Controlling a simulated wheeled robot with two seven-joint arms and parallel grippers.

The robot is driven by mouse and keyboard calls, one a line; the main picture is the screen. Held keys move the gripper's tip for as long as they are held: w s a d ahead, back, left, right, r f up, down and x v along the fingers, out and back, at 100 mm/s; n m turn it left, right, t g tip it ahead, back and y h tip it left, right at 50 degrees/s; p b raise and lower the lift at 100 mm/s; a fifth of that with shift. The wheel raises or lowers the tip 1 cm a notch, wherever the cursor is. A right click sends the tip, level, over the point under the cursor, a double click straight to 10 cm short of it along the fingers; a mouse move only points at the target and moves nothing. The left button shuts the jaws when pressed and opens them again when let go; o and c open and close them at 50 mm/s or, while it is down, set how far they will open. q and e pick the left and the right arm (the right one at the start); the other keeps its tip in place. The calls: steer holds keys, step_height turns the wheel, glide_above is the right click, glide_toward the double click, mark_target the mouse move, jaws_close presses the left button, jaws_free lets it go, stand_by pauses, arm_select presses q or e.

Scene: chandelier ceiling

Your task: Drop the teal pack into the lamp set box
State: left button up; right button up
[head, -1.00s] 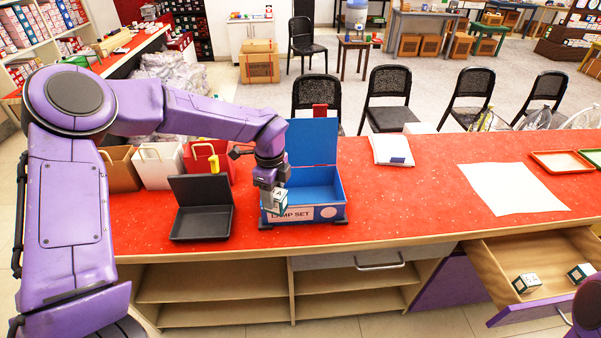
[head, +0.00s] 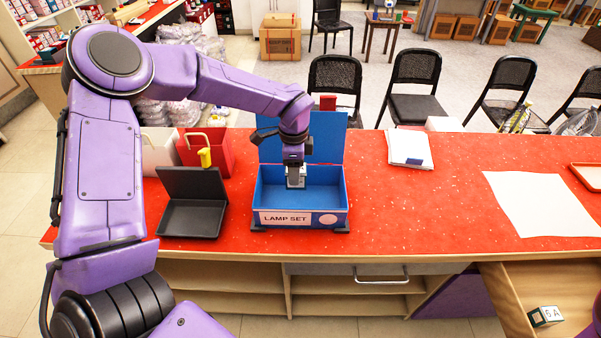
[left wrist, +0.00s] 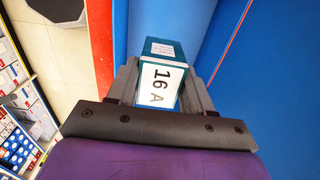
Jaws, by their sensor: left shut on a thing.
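The lamp set box (head: 328,204) is an open blue box with its lid standing up behind it and a "LAMP SET" label on the front. It stands on the red counter. My left gripper (head: 296,178) points down over the box opening. In the left wrist view it is shut on the teal pack (left wrist: 162,82), which has a white label reading "16 A". The pack's lower end is hard to make out in the head view, so I cannot tell how deep it is. My right gripper is not in view.
A black open case (head: 192,218) stands left of the box, with a red bag (head: 217,158) behind it. White papers (head: 409,148) lie to the right. An open drawer (head: 512,300) at the lower right holds another pack (head: 546,316) marked "5 A".

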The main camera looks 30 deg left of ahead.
arm_select(q)
steer(key=f, duration=0.1)
steer(key=f+b, duration=0.1)
steer(key=f, duration=0.2)
steer(key=shift+w+f, duration=0.1)
steer(key=shift+w, duration=0.2)
steer(key=shift+w+f, duration=0.15)
steer(key=shift+f, duration=0.05)
steer(key=shift+s+r, duration=0.2)
steer(key=o, duration=1.1)
steer(key=shift+s, duration=0.1)
steer(key=shift+o, duration=0.2)
step_height(320, 180, up, 10)
steer(key=b, duration=0.3)
steer(key=shift+f, duration=0.25)
steer(key=shift+r, duration=0.5)
